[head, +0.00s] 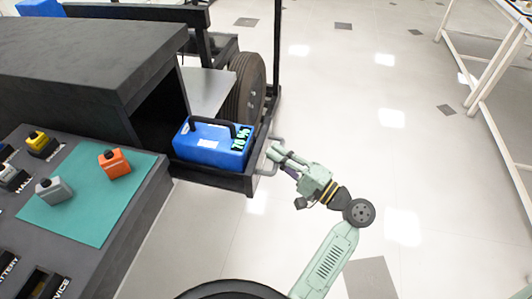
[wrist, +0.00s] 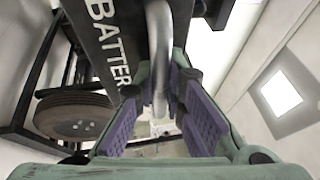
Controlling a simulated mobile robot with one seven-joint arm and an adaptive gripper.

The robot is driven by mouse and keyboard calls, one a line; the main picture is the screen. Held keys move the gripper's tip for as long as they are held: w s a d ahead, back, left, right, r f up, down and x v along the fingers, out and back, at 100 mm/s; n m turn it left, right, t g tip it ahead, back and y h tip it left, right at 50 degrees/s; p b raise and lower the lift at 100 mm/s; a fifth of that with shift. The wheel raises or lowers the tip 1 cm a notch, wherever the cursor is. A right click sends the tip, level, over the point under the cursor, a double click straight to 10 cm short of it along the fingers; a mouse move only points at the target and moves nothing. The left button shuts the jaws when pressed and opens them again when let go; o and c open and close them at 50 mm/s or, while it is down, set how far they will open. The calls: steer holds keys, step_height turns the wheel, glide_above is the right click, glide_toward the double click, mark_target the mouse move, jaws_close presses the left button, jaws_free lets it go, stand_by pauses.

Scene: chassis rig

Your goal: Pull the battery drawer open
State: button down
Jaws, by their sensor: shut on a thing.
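The battery drawer (head: 210,179) stands out from the dark housing, with a blue battery (head: 208,147) in it. The battery has a black carry handle and a display reading about 70%. The drawer's grey bar handle (head: 278,139) is on its outer end. My gripper (head: 275,156) is at this handle, reaching in from the right. In the wrist view, the drawer front (wrist: 103,42) carries the lettering "BATTER…", and the metal handle (wrist: 160,50) runs between the purple finger pads of my gripper (wrist: 160,85), shut on it. The drawer's inner end is hidden in the housing.
A dark bench with a teal mat (head: 95,200) stands at the left, holding orange, grey and yellow blocks. A wheel (head: 246,88) and a dark upright post (head: 276,60) are behind the drawer. A white-framed table (head: 490,85) is far right. The tiled floor between is clear.

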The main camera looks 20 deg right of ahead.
steer(key=shift+s+d, duration=0.2)
steer(key=shift+d, duration=0.1)
steer(key=c, duration=1.6)
jaws_free()
steer(key=shift+c, duration=0.2)
steer(key=v, duration=1.2)
steer(key=shift+r, duration=0.1)
